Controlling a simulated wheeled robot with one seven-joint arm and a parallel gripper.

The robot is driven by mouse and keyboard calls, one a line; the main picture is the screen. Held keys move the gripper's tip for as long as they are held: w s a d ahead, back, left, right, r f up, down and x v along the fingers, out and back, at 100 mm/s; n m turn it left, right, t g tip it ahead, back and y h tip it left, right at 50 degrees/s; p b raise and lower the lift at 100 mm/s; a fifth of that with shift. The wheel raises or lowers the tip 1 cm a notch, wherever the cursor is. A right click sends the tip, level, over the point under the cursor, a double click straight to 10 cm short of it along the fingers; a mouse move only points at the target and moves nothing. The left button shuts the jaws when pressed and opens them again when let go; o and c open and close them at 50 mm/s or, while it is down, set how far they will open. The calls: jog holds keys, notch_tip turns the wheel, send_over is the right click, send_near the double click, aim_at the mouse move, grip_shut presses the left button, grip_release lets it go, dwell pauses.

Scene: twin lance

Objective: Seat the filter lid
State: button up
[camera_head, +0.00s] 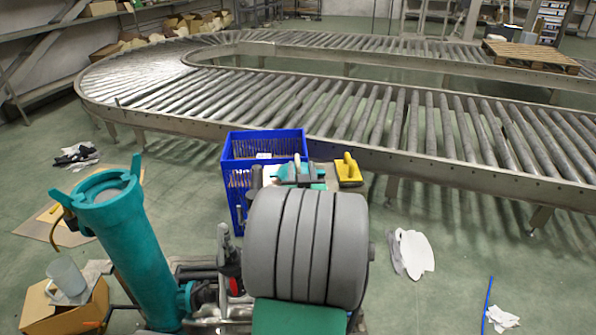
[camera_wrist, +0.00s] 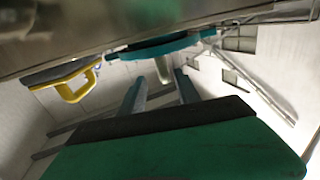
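The filter lid is a teal disc (camera_head: 285,172) lying beyond my grey arm, in front of the blue crate; the arm partly covers it. In the wrist view the teal disc (camera_wrist: 165,45) shows edge-on, with a pale grey post (camera_wrist: 163,70) standing from it. My gripper (camera_wrist: 160,84) has two separate fingers pointing toward the disc, with the post showing in the gap between them. I cannot tell whether the fingers reach around the post; no contact shows. The teal filter housing (camera_head: 138,250) stands slightly tilted at left, its round top open with side lugs.
A yellow-handled float (camera_head: 348,170) lies right beside the lid, also in the wrist view (camera_wrist: 72,84). A blue crate (camera_head: 240,150) stands behind. A roller conveyor (camera_head: 385,160) curves across the back. A cardboard box (camera_head: 75,310) holding a clear container is at lower left. White rags (camera_head: 410,252) lie right.

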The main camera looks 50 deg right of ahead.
aim_at(298, 159)
jog(key=w+d, duration=0.1)
jog(key=w+d+p, duration=0.1)
jog(key=w, duration=0.1)
jog(key=shift+w+d, duration=0.1)
jog(key=shift+w, duration=0.05)
jog(key=shift+w+d, duration=0.1)
jog(key=shift+d, duration=0.3)
jog(key=shift+c, duration=1.3)
grip_shut()
